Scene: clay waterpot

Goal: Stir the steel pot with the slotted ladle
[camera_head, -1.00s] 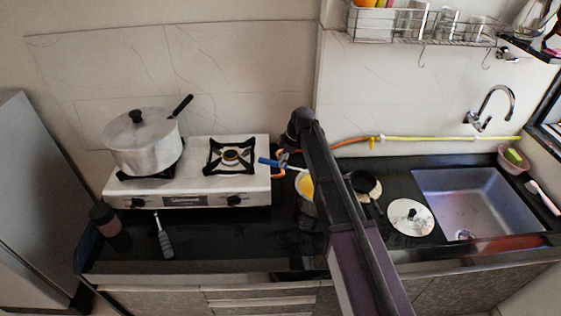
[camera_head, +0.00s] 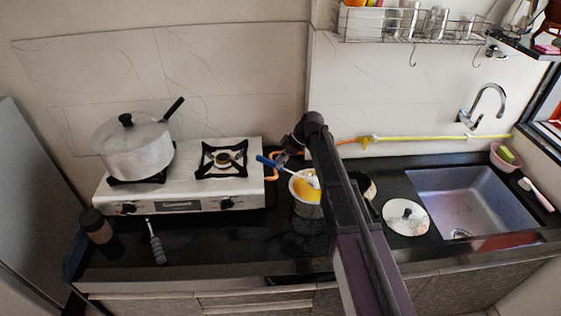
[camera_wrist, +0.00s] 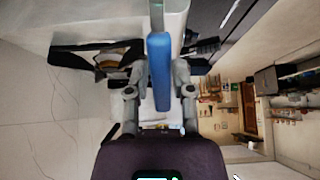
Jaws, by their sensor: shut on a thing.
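My gripper (camera_head: 287,157) is shut on the blue handle of the slotted ladle (camera_head: 268,162), left of and above a steel pot (camera_head: 306,208) with yellow contents on the dark counter. The ladle's pale shaft slants down to the right across the pot's opening. Its head is near the pot's right side; I cannot tell whether it is in the contents. My arm hides part of the pot's right edge. In the wrist view the blue handle (camera_wrist: 160,70) stands between both fingers (camera_wrist: 161,95).
A white two-burner stove (camera_head: 180,191) stands left of the pot, with a lidded pot (camera_head: 138,153) on its left burner. A lid (camera_head: 405,217) and a sink (camera_head: 470,200) are to the right.

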